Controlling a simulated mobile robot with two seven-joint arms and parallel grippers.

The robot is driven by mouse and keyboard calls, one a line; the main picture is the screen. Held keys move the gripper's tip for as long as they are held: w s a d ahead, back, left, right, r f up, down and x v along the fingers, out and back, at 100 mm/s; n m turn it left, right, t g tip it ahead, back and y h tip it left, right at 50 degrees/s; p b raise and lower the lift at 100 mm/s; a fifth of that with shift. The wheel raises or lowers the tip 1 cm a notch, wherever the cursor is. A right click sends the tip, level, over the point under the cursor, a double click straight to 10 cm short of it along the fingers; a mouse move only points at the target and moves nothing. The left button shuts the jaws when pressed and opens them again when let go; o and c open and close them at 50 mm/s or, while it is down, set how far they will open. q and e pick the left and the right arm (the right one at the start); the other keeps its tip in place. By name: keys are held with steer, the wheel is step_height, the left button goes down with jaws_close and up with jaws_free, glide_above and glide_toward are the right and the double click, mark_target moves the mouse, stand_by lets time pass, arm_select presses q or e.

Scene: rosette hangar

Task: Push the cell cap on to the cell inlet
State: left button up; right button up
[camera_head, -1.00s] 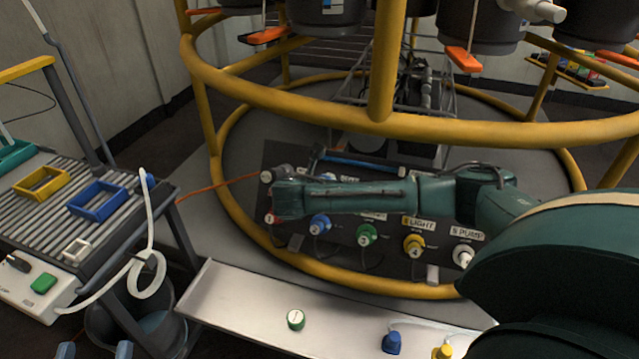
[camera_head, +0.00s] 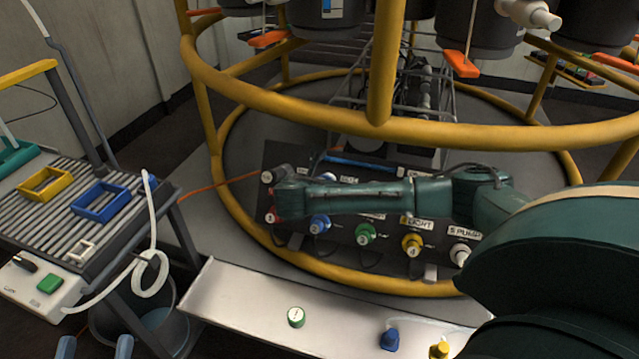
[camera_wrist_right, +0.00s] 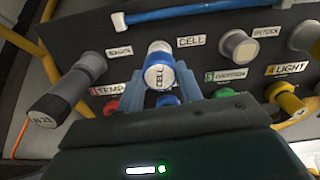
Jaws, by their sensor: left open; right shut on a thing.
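The cell cap (camera_wrist_right: 158,77), a blue and white round cap with CELL on its face, is between the fingers of my right gripper (camera_wrist_right: 166,88) in the right wrist view. The gripper is shut on it, in front of the panel beside the CELL label (camera_wrist_right: 191,41). The cell inlet is hidden behind the cap, and I cannot tell how far the cap sits on it.
A grey plug (camera_wrist_right: 88,68) juts out left of the cap, and a grey round fitting (camera_wrist_right: 238,46) is to the right. Coloured numbered plugs sit below. A yellow ring rail (camera_head: 340,280) runs in front of the panel. A white shelf (camera_head: 250,300) holds a green-rimmed cap (camera_head: 296,317).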

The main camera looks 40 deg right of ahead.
arm_select(q)
steer(key=shift+r+p, duration=0.35)
steer(key=shift+r, duration=0.1)
arm_select(e)
steer(key=shift+w+d+f, duration=0.1)
stand_by(0.8)
steer(key=o, duration=1)
arm_select(q)
step_height(320, 180, down, 7)
steer(key=s+a+n+g+y+p, duration=0.1)
steer(key=a+g+y+p, duration=0.2)
steer(key=g+y+p, duration=0.1)
steer(key=shift+g+p, duration=0.4)
steer(key=shift+p, duration=0.1)
arm_select(e)
steer(key=shift+v, duration=6.6)
arm_select(q)
steer(key=shift+r+n, duration=0.15)
steer(key=shift+n, duration=0.15)
